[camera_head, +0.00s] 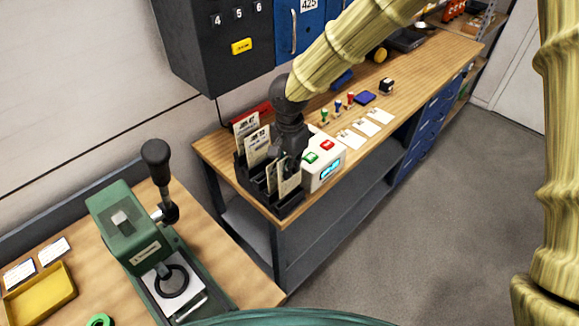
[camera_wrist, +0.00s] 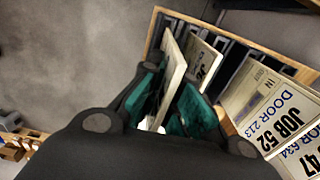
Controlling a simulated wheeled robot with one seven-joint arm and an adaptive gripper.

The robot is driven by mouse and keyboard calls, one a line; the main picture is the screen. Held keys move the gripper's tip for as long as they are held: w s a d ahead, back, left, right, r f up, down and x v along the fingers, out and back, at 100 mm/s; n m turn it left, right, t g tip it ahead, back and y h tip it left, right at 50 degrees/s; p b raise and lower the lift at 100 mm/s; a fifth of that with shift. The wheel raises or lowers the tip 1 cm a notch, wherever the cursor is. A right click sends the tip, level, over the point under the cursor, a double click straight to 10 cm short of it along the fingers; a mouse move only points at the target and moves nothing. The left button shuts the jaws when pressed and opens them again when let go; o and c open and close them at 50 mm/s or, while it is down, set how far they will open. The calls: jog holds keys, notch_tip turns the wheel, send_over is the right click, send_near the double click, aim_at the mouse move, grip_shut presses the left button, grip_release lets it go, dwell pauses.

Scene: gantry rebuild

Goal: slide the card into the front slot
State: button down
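The dark card rack (camera_head: 288,209) stands at the near left corner of the wooden workbench, and its slots also show in the wrist view (camera_wrist: 234,55). My gripper (camera_head: 282,165) points down over the rack's front part. In the wrist view, the teal pads of my gripper (camera_wrist: 168,108) close on both sides of a cream card (camera_wrist: 178,67), seen nearly edge-on. I cannot tell how deep its lower edge sits. Another card (camera_wrist: 201,62) stands just right of it. Cards reading JOB 52 (camera_wrist: 280,110) and 47 stand farther back.
A white box (camera_head: 325,163) with green and red buttons stands close beside the rack. Stamps and paper slips (camera_head: 365,128) lie farther along the bench. A green lever press (camera_head: 130,238) and a yellow tray (camera_head: 38,293) are on the nearer bench. Dark cabinets hang above.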

jog(key=shift+f+b, duration=1.8)
jog(key=shift+f, duration=0.85)
jog(key=c, duration=1.6)
grip_release()
jog(key=shift+o, duration=0.2)
notch_tip(320, 180, up, 12)
